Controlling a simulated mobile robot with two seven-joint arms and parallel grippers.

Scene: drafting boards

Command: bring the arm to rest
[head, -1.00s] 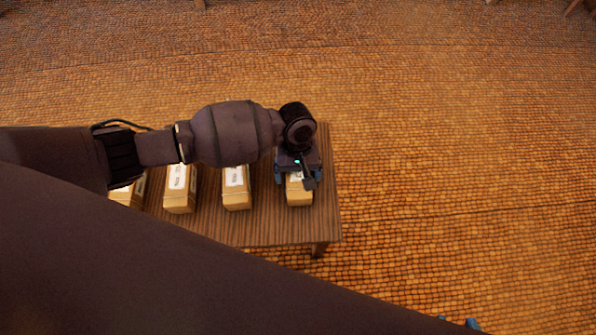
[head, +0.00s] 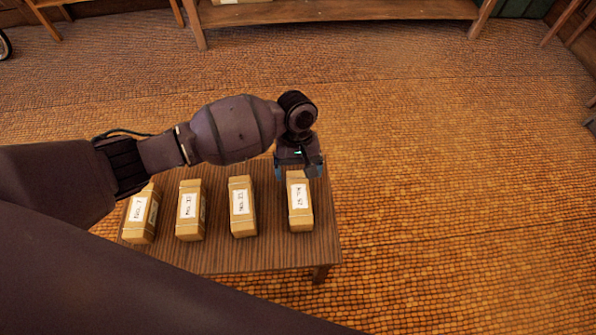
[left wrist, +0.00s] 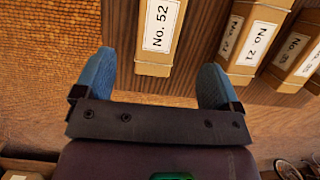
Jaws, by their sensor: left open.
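My left gripper (head: 299,170) is at the far edge of the small wooden table, behind the rightmost box in the head view. Its two blue fingers are apart with nothing held between them. In the left wrist view the open gripper (left wrist: 155,85) shows with the box labelled No. 52 (left wrist: 157,38) ahead of its fingers, toward the top. That box also stands in the head view (head: 300,205), on the table's right end. My left arm (head: 232,130) reaches in from the left. My right gripper does not show.
Several more labelled cardboard boxes stand in a row to the left, one of them nearest No. 52 (head: 243,207). The wooden table (head: 270,257) carries them all. A larger wooden bench (head: 340,12) stands at the back. The woven floor to the right (head: 450,180) is clear.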

